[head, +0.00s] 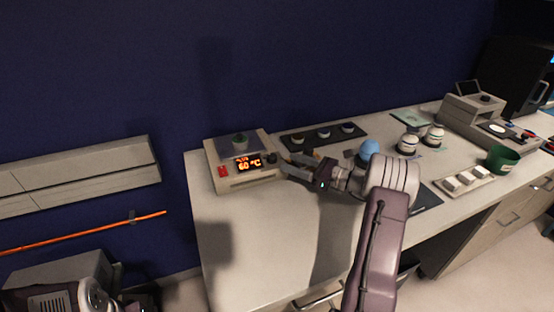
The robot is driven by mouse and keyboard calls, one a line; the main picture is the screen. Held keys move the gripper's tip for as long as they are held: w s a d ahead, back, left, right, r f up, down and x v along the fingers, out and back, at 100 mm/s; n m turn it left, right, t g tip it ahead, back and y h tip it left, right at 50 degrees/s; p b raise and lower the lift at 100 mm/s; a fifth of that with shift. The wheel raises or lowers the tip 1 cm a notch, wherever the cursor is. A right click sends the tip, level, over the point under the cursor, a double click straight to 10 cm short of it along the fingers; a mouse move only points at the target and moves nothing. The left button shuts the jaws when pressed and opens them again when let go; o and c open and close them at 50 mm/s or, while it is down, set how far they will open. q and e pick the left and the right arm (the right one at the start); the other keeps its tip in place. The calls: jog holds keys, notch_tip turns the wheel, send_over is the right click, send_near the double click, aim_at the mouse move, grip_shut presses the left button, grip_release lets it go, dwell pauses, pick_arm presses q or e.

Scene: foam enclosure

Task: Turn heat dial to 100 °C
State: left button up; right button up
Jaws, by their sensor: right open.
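A beige heating unit (222,187) stands on the bench at its left end. Its lit orange display (248,163) reads 60 °C. A red switch (222,171) is at the left of its front, and a dark dial (272,158) is at the right of the display. A small dark green item (240,141) sits on its top plate. My right gripper (286,164) is open, its fingers pointing left close to the dial; I cannot tell whether they touch it. My left gripper is not in view; part of my left arm shows at the lower left.
A dark tray (312,139) with several round items lies behind my right gripper. Jars (408,143), a blue round item (369,148), a green bowl (502,159) and a block rack (463,181) stand to the right. The bench front left is clear.

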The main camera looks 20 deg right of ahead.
aim_at(276, 158)
jog(key=x, duration=0.5)
jog(key=shift+w+a, duration=0.15)
jog(key=shift+w, duration=0.05)
jog(key=shift+s, duration=0.1)
jog(key=c, duration=0.3)
grip_shut()
